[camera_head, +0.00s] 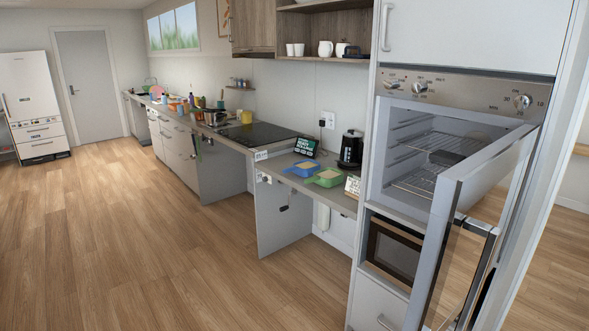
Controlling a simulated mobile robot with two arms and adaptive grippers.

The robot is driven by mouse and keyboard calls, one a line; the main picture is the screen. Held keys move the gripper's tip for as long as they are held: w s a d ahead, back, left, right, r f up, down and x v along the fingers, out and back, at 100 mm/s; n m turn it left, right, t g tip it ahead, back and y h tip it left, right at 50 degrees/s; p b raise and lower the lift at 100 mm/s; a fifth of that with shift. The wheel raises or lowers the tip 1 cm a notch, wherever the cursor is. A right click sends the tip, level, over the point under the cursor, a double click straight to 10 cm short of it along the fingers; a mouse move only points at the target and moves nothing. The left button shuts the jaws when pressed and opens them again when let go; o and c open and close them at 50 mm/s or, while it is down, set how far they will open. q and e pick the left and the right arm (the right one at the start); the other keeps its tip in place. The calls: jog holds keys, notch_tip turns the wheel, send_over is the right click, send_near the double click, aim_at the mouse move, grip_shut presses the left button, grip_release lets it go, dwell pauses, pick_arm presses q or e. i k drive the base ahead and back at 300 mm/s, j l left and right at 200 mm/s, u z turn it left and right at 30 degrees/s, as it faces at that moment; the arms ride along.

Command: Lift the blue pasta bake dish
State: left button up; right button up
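The blue dish (303,170) sits on the counter, a little left of a similar green dish (327,179). Both have pale yellowish contents on top. The blue dish lies in front of a dark tablet-like screen (307,147) and to the right of the black cooktop. Neither of my grippers shows in this view, so their state cannot be seen.
An oven (461,155) at right stands with its glass door open, jutting toward me. A small sign (352,186) and a black kettle (350,149) stand near the dishes. The wooden floor (170,250) in front is clear.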

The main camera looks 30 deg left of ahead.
aim_at(301, 169)
jog(key=i+j+u, duration=0.2)
jog(key=j+u, duration=0.2)
jog(key=i+j+u, duration=0.6)
jog(key=u, duration=0.15)
jog(key=i+j+z, duration=0.2)
jog(key=i, duration=0.2)
jog(key=i+z, duration=0.2)
jog(key=i, duration=0.2)
jog(key=i+j+z, duration=0.15)
jog(key=i+j, duration=0.1)
jog(key=i, duration=0.1)
